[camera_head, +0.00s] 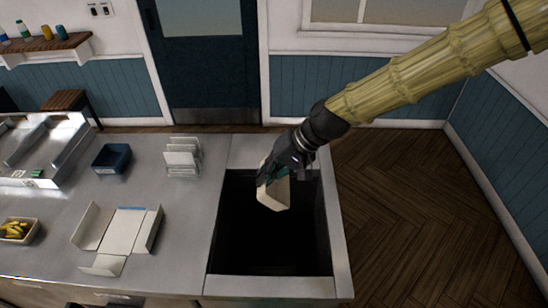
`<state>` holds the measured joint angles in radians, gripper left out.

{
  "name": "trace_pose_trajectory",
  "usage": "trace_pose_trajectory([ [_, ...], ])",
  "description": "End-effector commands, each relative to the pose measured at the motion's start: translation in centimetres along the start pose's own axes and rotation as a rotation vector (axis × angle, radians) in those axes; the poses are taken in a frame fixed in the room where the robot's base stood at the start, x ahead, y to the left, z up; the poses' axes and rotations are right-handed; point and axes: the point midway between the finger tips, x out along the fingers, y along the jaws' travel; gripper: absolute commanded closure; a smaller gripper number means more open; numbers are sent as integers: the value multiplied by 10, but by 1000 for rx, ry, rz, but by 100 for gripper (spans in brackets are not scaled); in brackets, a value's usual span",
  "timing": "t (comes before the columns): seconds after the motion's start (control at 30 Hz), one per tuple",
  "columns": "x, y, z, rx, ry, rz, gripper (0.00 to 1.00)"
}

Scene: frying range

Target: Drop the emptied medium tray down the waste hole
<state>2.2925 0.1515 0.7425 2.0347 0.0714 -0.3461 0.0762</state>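My gripper (268,176) is at the end of my arm, over the far part of the waste hole. It is closed on a small cream tray (275,192), which hangs tilted below the fingers. The tray's inside cannot be seen clearly. The waste hole (268,245) is a dark rectangular opening in the right end of the steel counter, with a pale raised rim around it. Its bottom is too dark to make out.
On the steel counter (185,225) left of the hole lie an unfolded white carton (125,230), a rack of white cards (182,157), a dark blue bin (112,157) and a tray of yellow food (18,230). A steel fryer unit (50,140) stands far left. Wooden floor is clear at right.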

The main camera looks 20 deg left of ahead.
Motion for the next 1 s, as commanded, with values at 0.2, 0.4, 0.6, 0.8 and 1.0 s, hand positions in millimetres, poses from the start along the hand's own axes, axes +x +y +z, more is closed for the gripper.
trace_pose_trajectory([
  [0.2,6,-2,13,-11,5,0,100],
  [0.4,19,10,7,-7,2,-1,100],
  [0.6,38,31,-8,3,-7,-5,100],
  [0.8,55,45,-9,5,-8,-5,100],
  [1.0,69,56,-7,4,-6,-5,100],
])
